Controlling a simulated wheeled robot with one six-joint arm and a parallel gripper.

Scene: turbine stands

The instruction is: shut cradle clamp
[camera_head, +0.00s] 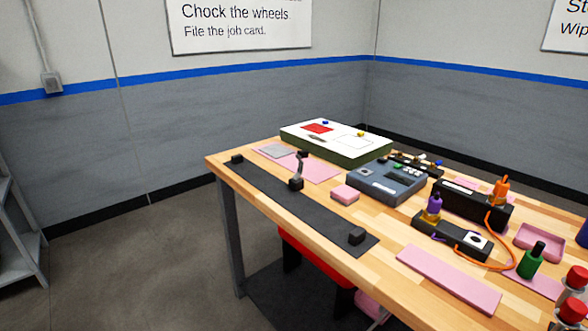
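A small upright grey lever with a black base (296,183) stands near the middle of a long black strip on the table; it looks like the cradle clamp, but I cannot be sure. Its lever points up. The black strip (322,215) lies along the table's left edge. A black block (237,159) sits at its far end and another black block (357,236) at its near end. No turbine part lies between the blocks. My gripper is not in view.
The wooden table (385,246) also holds a white-topped green box (335,153), a grey-blue device (385,184), a pink block (345,194) and a pink mat (449,279). Bottles with red caps (573,312) crowd the right. A grey shelf (22,230) stands at far left; floor between is clear.

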